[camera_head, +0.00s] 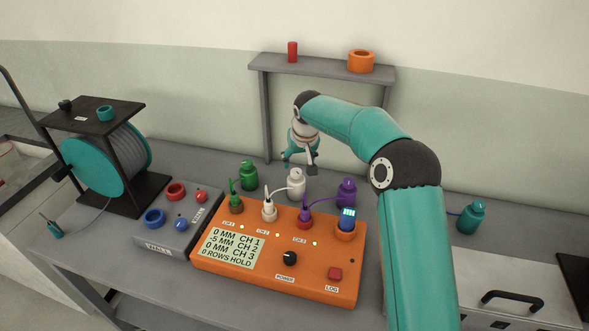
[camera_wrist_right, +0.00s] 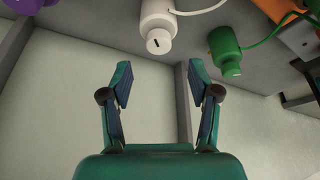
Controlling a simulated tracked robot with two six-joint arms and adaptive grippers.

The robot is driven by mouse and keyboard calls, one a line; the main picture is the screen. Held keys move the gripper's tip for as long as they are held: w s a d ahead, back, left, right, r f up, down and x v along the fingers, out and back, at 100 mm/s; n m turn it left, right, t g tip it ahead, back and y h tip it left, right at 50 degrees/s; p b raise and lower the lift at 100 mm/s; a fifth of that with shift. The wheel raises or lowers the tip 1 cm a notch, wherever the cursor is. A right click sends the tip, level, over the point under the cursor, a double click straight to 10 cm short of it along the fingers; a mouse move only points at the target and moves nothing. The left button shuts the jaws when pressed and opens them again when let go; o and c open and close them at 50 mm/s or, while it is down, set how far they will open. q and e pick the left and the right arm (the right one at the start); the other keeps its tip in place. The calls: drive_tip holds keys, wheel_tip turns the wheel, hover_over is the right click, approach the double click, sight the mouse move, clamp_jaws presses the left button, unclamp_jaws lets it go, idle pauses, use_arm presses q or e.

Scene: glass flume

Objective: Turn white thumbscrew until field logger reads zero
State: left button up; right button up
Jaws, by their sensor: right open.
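The orange field logger (camera_head: 270,277) sits on the bench; its screen reads 0 MM for CH 1, -5 MM for CH 2, 0 MM for CH 3 and 0 ROWS HOLD. A white sensor body (camera_head: 296,184) stands behind it, its white cable leading to the CH 2 plug. In the right wrist view, the white thumbscrew (camera_wrist_right: 159,41), a round end with a dark slot, faces my gripper. My right gripper (camera_head: 299,163) is open and empty just behind the white body; the wrist view shows its spread fingers (camera_wrist_right: 160,82) short of the thumbscrew. My left gripper is not in view.
A green sensor (camera_head: 248,176) and a purple one (camera_head: 347,193) flank the white one closely. A grey shelf (camera_head: 322,68) stands behind my right arm. A grey valve box (camera_head: 178,222) and cable reel (camera_head: 105,160) are at left; a teal bottle (camera_head: 470,218) is at right.

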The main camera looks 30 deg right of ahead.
sight(297, 172)
drive_tip(key=p+x, duration=0.1)
drive_tip(key=x, duration=0.6)
drive_tip(key=shift+s, duration=0.1)
drive_tip(key=c, duration=1.2)
drive_tip(key=shift+o, duration=0.2)
drive_tip(key=shift+d+n+y, duration=0.1)
drive_tip(key=shift+n+y, duration=0.4)
drive_tip(key=shift+n, duration=0.6)
drive_tip(key=o, duration=1.2)
drive_tip(key=shift+c, duration=0.2)
drive_tip(key=shift+r, duration=0.1)
